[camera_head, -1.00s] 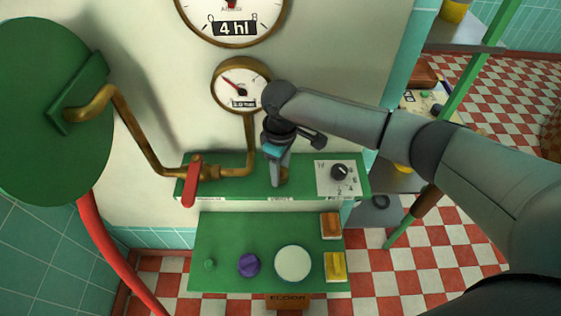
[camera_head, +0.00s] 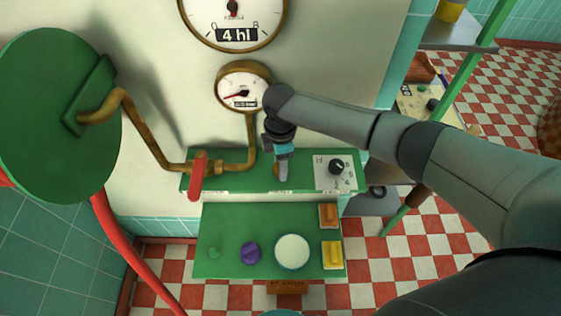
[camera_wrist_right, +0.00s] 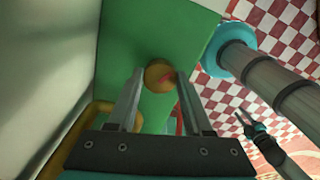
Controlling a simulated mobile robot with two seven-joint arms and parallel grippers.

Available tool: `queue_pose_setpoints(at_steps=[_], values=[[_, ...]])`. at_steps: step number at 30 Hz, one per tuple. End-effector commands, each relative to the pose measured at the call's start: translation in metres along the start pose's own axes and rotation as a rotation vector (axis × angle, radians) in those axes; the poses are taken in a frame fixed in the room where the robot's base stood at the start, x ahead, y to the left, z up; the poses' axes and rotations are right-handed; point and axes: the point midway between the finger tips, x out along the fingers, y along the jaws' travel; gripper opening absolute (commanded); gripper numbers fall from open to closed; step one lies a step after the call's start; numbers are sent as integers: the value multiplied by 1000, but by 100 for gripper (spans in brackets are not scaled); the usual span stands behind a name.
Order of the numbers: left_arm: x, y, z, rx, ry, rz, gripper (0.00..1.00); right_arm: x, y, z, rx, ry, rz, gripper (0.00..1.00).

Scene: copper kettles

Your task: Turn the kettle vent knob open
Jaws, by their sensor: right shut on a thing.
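The vent knob is a round brass knob (camera_wrist_right: 158,76) with a red mark, on the green panel (camera_wrist_right: 190,35). My right gripper (camera_wrist_right: 161,73) has a finger on each side of it and is shut on it. In the head view the right gripper (camera_head: 282,178) points down at the green ledge and largely hides the brass knob (camera_head: 276,170). My left gripper (camera_wrist_right: 245,117) shows small in the wrist view, its fingers apart and empty, away from the knob.
A red lever (camera_head: 198,176) on a brass pipe stands left of my right gripper. A black dial (camera_head: 337,167) is to its right. Below is a green panel (camera_head: 223,240) with a purple knob (camera_head: 251,252) and a white disc (camera_head: 292,251). A small gauge (camera_head: 243,87) hangs above.

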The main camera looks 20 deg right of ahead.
Motion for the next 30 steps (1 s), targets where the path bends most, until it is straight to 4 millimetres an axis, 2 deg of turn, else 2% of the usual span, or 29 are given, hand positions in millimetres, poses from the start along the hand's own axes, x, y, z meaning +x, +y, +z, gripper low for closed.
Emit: queue_pose_setpoints(at_steps=[17,18,25,30], values=[[-1,0,0,1,0,1,30,-1,0,-2,-34,3,2,0],[-1,0,0,1,0,1,30,-1,0,-2,-34,3,2,55],[-1,0,0,0,0,0,30,0,0,-1,-31,2,1,81],[-1,0,0,0,0,0,30,0,0,-1,-30,1,1,81]])
